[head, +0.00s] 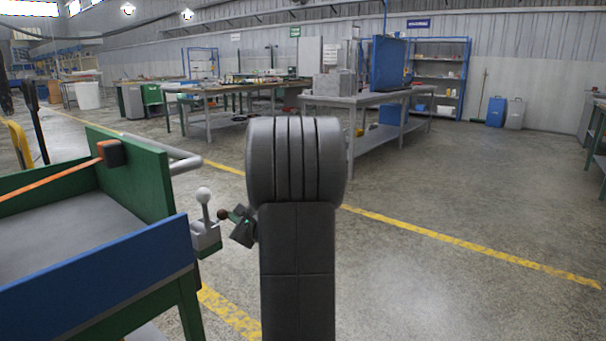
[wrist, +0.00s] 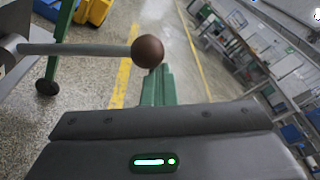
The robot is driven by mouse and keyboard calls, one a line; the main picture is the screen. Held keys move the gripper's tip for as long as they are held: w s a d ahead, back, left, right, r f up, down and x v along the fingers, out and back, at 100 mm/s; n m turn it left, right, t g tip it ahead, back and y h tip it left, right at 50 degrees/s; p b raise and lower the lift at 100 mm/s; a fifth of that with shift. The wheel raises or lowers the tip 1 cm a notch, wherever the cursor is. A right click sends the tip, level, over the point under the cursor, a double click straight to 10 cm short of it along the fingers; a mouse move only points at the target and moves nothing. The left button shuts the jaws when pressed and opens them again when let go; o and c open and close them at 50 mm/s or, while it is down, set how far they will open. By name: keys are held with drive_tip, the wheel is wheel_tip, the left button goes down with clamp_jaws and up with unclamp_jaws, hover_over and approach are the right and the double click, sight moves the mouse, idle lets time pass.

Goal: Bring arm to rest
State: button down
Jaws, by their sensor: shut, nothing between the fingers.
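My arm (head: 296,250) stands upright in the middle of the head view, dark grey with a rounded ribbed top. My gripper (head: 236,216) shows partly at its left side, with the rest hidden behind the arm. In the wrist view my gripper (wrist: 158,78) has its green fingers shut together with nothing between them. A brown ball knob (wrist: 147,51) on a grey rod is just beyond the fingertips; I cannot tell whether they touch. The knob also shows in the head view (head: 222,214), close to the fingers.
A green and blue cart (head: 85,275) with an orange strap (head: 50,182) is close on the left. Workbenches (head: 350,100) are farther back. The floor (head: 470,200) on the right is clear.

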drive_tip(key=shift+w+d+f+b, duration=0.15)
drive_tip(key=shift+f+b, duration=0.1)
drive_tip(key=shift+f, duration=0.3)
drive_tip(key=shift+w+f+b, duration=0.15)
drive_tip(key=shift+f+b, duration=0.15)
drive_tip(key=shift+f, duration=0.3)
drive_tip(key=shift+w+d+f+b, duration=0.15)
drive_tip(key=shift+f+b, duration=0.1)
drive_tip(key=shift+f, duration=0.3)
